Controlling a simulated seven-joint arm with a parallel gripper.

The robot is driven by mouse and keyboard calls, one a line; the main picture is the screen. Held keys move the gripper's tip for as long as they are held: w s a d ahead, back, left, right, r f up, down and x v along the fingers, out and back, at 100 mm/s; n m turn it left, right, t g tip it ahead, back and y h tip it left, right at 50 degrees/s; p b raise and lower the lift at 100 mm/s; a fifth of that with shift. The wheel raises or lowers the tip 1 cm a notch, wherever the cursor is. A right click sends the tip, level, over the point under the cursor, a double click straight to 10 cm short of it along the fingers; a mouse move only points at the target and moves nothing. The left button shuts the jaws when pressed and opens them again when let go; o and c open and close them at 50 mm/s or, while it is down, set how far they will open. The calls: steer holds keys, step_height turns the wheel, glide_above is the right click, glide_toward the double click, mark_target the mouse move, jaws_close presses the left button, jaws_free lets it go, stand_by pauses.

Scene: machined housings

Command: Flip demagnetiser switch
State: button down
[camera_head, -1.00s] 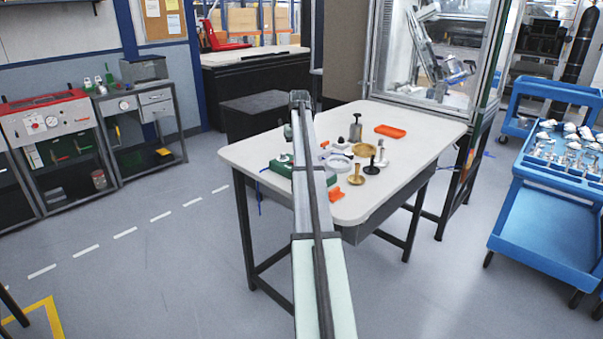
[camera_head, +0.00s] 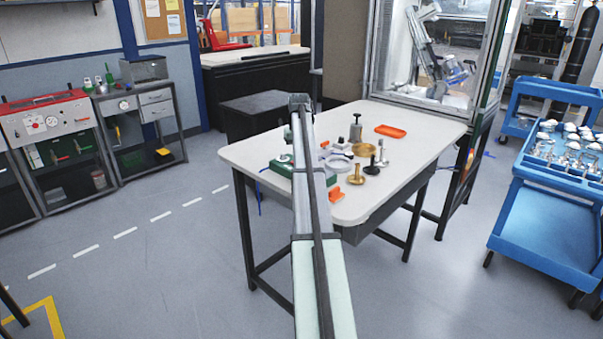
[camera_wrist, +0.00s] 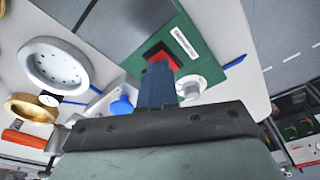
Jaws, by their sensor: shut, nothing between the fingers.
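The demagnetiser is a green box (camera_wrist: 206,42) with a white label and a red switch (camera_wrist: 164,56) in a dark recess, seen in the wrist view. In the head view the green box (camera_head: 281,166) sits near the table's left edge, partly behind my arm. My gripper (camera_wrist: 158,70) is shut and empty, its fingertips overlapping the lower part of the red switch in the wrist view. I cannot tell whether they touch it. A round pale knob (camera_wrist: 190,88) shows right beside the fingers. My arm hides the gripper in the head view.
The white table (camera_head: 410,154) also holds a white ring dish (camera_wrist: 53,65), a brass dish (camera_wrist: 31,107), a brass part (camera_head: 356,174), a dark-topped weight (camera_head: 356,128) and an orange tray (camera_head: 391,131). A blue cart (camera_head: 545,220) stands right. The table's back right is clear.

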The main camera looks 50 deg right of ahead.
steer(key=shift+f, duration=0.45)
stand_by(0.4)
steer(key=shift+r, duration=3.55)
steer(key=shift+w, duration=0.1)
